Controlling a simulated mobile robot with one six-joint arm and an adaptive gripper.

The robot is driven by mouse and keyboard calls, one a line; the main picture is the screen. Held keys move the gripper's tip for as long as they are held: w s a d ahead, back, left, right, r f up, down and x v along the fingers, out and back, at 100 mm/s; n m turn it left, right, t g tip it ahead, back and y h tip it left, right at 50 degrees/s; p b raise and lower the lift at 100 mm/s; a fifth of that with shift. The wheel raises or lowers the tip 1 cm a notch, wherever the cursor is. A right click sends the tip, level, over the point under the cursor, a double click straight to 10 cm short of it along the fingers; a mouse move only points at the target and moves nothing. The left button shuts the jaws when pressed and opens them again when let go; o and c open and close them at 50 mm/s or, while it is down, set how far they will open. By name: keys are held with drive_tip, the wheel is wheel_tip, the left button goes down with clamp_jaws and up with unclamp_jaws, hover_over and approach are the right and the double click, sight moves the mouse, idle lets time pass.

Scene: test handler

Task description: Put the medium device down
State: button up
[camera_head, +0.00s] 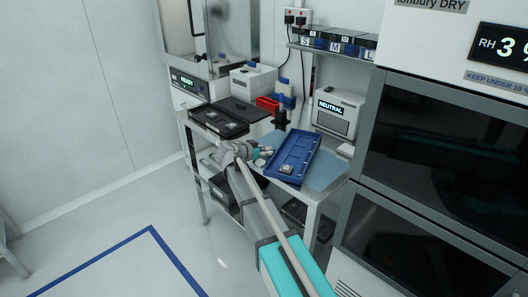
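My arm reaches up from the bottom of the view to the bench. Its wrist and my gripper (265,155) are over the bench, between the black tray (234,134) and the blue tray (302,145). My gripper is small here and its fingers cannot be made out, so I cannot tell whether it is open, shut or holding a device. A small pale device (286,168) shows at the near end of the blue tray. Small light pieces show in the black tray. I cannot tell which device is the medium one.
A blue-grey mat (325,172) lies right of the blue tray. A box labelled NEUTRAL (337,117) and a red bin (267,104) stand behind. Bins marked S, M and L (335,45) sit on a shelf above. A large dry cabinet (440,150) closes off the right.

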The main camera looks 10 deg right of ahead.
drive_tip(key=shift+o, duration=0.3)
drive_tip(key=shift+r, duration=0.2)
drive_tip(key=shift+s+a+r+p, duration=0.1)
drive_tip(key=shift+s+a+p, duration=0.1)
drive_tip(key=shift+p, duration=0.1)
drive_tip(key=p+v, duration=0.4)
drive_tip(key=v, duration=0.7)
drive_tip(key=shift+a, duration=0.2)
drive_tip(key=shift+s+r, duration=0.1)
drive_tip(key=shift+c, duration=0.3)
